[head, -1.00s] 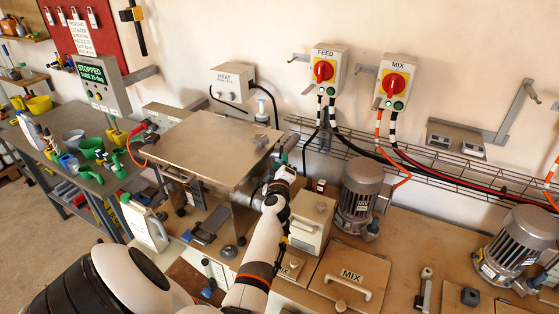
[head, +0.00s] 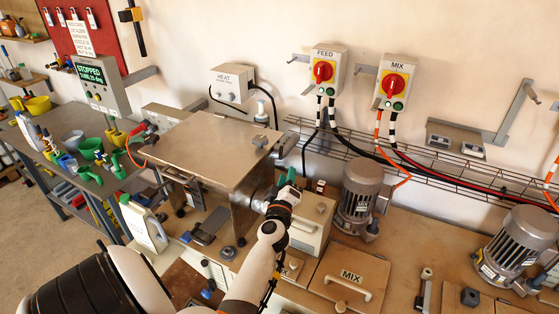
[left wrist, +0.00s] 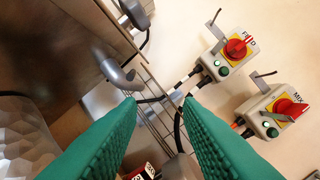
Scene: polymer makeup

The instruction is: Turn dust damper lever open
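My left gripper (head: 289,180) is beside the right side of the metal-topped cabinet (head: 205,145), above a beige box. In the left wrist view its two green fingers (left wrist: 160,102) are spread apart, with nothing held between them. A grey bent handle (left wrist: 118,74), possibly the damper lever, sticks out from the metal cabinet side near the left fingertip, apart from it as far as I can tell. No label on it is readable. In the head view I cannot clearly make out the lever near the cabinet's right edge. My right gripper is not in view.
A wire cable tray (head: 330,150) with cables runs along the wall behind the gripper. FEED (head: 323,75) and MIX (head: 393,85) switch boxes hang above it. A grey motor (head: 360,195) stands close on the right. A beige box (head: 311,225) is below the gripper.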

